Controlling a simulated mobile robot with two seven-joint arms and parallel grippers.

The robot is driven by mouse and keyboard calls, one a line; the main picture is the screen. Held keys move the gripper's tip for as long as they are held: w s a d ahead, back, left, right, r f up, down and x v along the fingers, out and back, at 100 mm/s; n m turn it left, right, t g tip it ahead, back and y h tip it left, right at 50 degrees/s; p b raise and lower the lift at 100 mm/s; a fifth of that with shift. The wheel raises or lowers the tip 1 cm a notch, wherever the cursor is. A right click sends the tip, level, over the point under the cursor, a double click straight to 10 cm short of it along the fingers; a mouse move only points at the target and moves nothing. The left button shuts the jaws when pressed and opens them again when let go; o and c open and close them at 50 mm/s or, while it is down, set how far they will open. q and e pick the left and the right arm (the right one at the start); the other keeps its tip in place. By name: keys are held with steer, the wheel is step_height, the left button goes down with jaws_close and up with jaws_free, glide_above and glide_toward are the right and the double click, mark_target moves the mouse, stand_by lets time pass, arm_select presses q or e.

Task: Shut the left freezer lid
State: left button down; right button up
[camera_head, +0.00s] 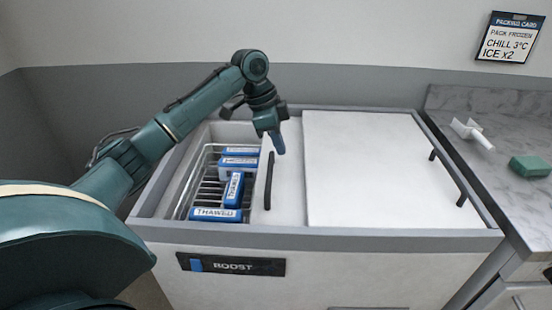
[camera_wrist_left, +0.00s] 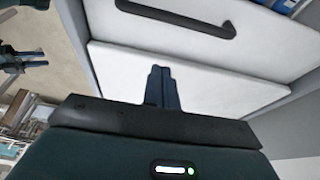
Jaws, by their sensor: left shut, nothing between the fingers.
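The left freezer lid (camera_head: 287,185) is a white panel with a dark bar handle (camera_head: 269,181) near its left edge. It stands slid to the right, partly overlapped by the right lid (camera_head: 370,170), so the left bay is open. My left gripper (camera_head: 280,150) is shut and empty, pointing down just right of the handle near the back of the left lid. In the left wrist view the shut fingers (camera_wrist_left: 161,75) show near the edge between the two white panels, with the handle (camera_wrist_left: 180,20) beyond them. Contact with the lid cannot be told. My right gripper is not in view.
The open bay holds a wire basket (camera_head: 186,200) with several blue-and-white packs (camera_head: 233,190). A grey rim (camera_head: 330,235) surrounds the freezer. To the right, a marble counter (camera_head: 475,165) carries a white tool (camera_head: 472,132) and a green block (camera_head: 530,166).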

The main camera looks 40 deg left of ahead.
arm_select(q)
glide_above(275, 188)
steer(key=w+d, duration=0.2)
steer(key=d, duration=0.2)
steer(key=f, duration=0.9)
steer(key=shift+s+a, duration=0.15)
steer(key=shift+a, duration=0.1)
steer(key=a, duration=0.1)
steer(key=s, duration=0.1)
steer(key=a+p, duration=0.1)
steer(key=shift+s+a+r, duration=0.15)
steer(key=shift+s+a, duration=0.1)
steer(key=shift+a, duration=0.1)
steer(key=shift+s+a, duration=0.2)
steer(key=shift+a, duration=0.15)
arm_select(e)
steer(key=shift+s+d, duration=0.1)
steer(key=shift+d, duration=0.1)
